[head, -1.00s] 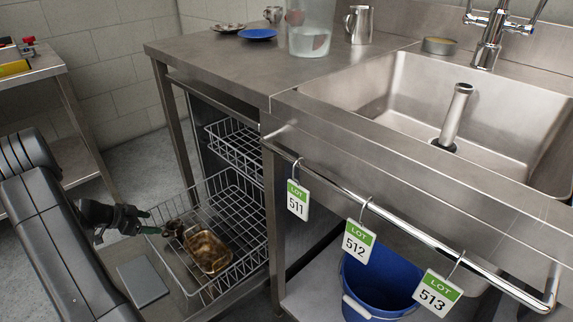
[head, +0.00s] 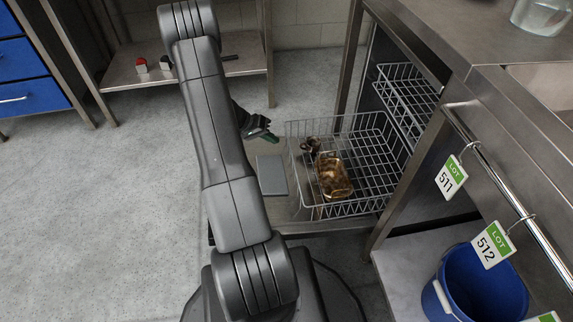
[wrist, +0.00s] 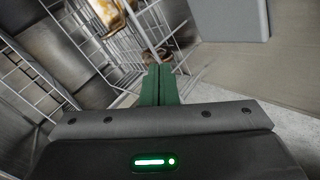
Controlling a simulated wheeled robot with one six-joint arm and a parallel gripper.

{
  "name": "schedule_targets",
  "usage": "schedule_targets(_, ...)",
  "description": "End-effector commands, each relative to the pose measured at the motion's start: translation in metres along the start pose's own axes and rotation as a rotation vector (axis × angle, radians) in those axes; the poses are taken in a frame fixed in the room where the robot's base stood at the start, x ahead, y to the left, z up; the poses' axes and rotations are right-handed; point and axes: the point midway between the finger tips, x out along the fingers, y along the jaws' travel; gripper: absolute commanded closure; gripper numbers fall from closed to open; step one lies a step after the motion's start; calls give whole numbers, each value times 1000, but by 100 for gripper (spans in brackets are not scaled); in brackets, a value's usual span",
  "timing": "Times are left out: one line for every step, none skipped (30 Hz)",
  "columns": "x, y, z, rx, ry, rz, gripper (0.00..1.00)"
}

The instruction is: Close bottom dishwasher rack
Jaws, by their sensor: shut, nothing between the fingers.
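The bottom dishwasher rack (head: 375,165) is a white wire basket pulled out over the lowered dishwasher door (head: 283,213). It holds a brown-stained glass dish (head: 334,175) and a small dark metal item (head: 309,146). In the wrist view the rack's wires (wrist: 120,45) run along the upper left. My gripper (head: 270,137) is at the rack's outer left side, partly hidden behind my arm. In the wrist view my green fingertips (wrist: 160,82) are together and empty, close to the rack's edge. I cannot tell whether they touch it.
The upper rack (head: 405,100) sits inside the dishwasher. A grey flat panel (head: 272,175) lies on the door beside the rack. A blue bucket (head: 475,285) stands at lower right. A metal side table (head: 180,72) stands behind; floor at left is clear.

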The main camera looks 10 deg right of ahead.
Motion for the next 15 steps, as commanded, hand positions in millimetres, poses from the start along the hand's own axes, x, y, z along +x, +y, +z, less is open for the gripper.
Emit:
schedule_targets(-9, 0, 7, -111, 1, 0, 100)
schedule_targets(-12, -1, 11, -183, 1, 1, 100)
schedule_targets(-17, -2, 17, -278, 1, 2, 100)
schedule_targets(-20, -3, 21, -349, 1, 3, 100)
schedule_targets(-23, -4, 26, -422, 1, 4, 100)
schedule_targets(-28, -4, 31, -518, 1, 6, 100)
schedule_targets(-31, -4, 36, -589, 1, 7, 100)
schedule_targets(-34, -5, 40, -661, 1, 8, 100)
schedule_targets(-38, -5, 46, -756, 0, 10, 100)
schedule_targets(-42, -5, 50, -828, 0, 12, 100)
schedule_targets(-45, -5, 54, -900, -1, 13, 100)
schedule_targets(-49, -5, 60, -994, -2, 15, 100)
schedule_targets(-52, -4, 64, -1065, -3, 17, 100)
schedule_targets(-55, -4, 69, -1137, -4, 19, 100)
schedule_targets(-59, -4, 74, -1233, -5, 21, 100)
